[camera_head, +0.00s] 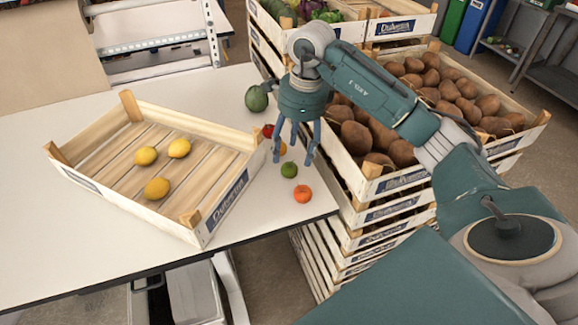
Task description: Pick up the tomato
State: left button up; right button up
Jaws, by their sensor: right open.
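A small red round fruit (268,131), which looks like the tomato, lies on the white table just left of my right gripper, partly hidden by its finger. An orange-red round fruit (303,194) lies near the table's right corner; I cannot tell for sure whether it is a tomato or an orange. My right gripper (293,160) points down over the table's right edge, with its fingers spread, open and empty. A yellow-orange fruit (282,149) shows between its fingers. My left gripper is not in view.
A green fruit (289,169) lies below the gripper, and a larger dark green one (256,99) behind it. A wooden crate (222,212) with three lemons stands left on the table (95,250). Stacked crates with brown produce (480,105) stand close on the right.

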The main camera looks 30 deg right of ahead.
aim_at(290, 165)
jog(key=shift+f, duration=0.35)
jog(key=shift+w+f+p, duration=0.1)
jog(key=shift+f+p, duration=0.2)
jog(key=shift+p, duration=0.05)
jog(key=f, duration=0.1)
jog(key=f+p, duration=0.1)
jog(key=f, duration=0.1)
jog(key=f+p, duration=0.1)
jog(key=shift+w+a+f, duration=0.1)
jog(key=shift+a+f, duration=0.05)
jog(key=shift+a, duration=0.1)
jog(key=shift+f, duration=0.2)
jog(key=shift+w, duration=0.1)
jog(key=c, duration=0.8)
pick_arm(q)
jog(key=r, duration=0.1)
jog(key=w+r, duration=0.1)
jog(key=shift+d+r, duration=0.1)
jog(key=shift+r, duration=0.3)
pick_arm(e)
jog(key=c, duration=0.4)
